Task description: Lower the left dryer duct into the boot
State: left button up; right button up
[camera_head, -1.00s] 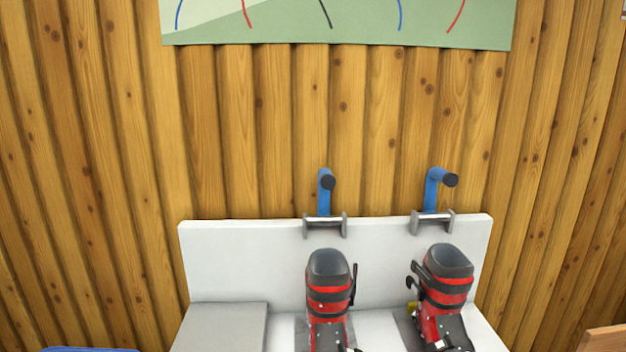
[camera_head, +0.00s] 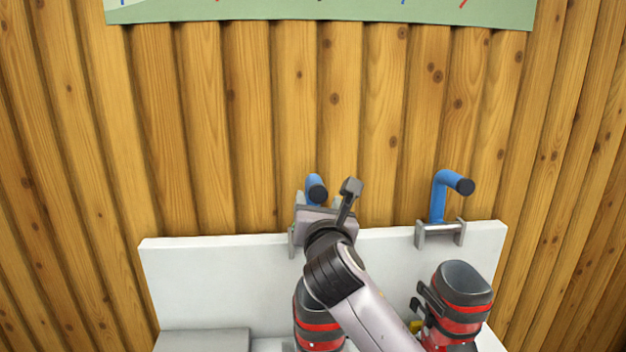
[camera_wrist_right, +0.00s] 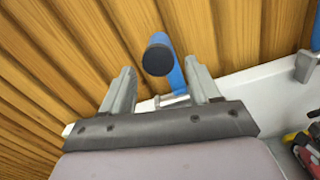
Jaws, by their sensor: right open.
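The left dryer duct (camera_head: 315,189) is a blue bent tube with a black end, raised at the back panel. It also shows in the right wrist view (camera_wrist_right: 158,58), between the fingers. My right gripper (camera_head: 318,198) is open in front of it; in the right wrist view its two fingers (camera_wrist_right: 160,88) stand either side of the tube, with no grip closed on it. The left boot (camera_head: 318,322), red and black, stands below and is partly hidden by my right arm. My left gripper is not in view.
The right duct (camera_head: 441,196) stands up in its bracket (camera_head: 440,233) beside the left one. The right boot (camera_head: 459,298) stands below it. A white panel (camera_head: 210,270) backs the bench, in front of a log wall (camera_head: 230,130).

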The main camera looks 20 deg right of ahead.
jog(key=shift+w+d+r, duration=0.1)
jog(key=shift+w+r, duration=0.1)
jog(key=shift+w, duration=0.45)
jog(key=shift+p+x, duration=0.35)
jog(key=shift+x, duration=2.55)
jog(key=shift+f, duration=0.1)
grip_shut()
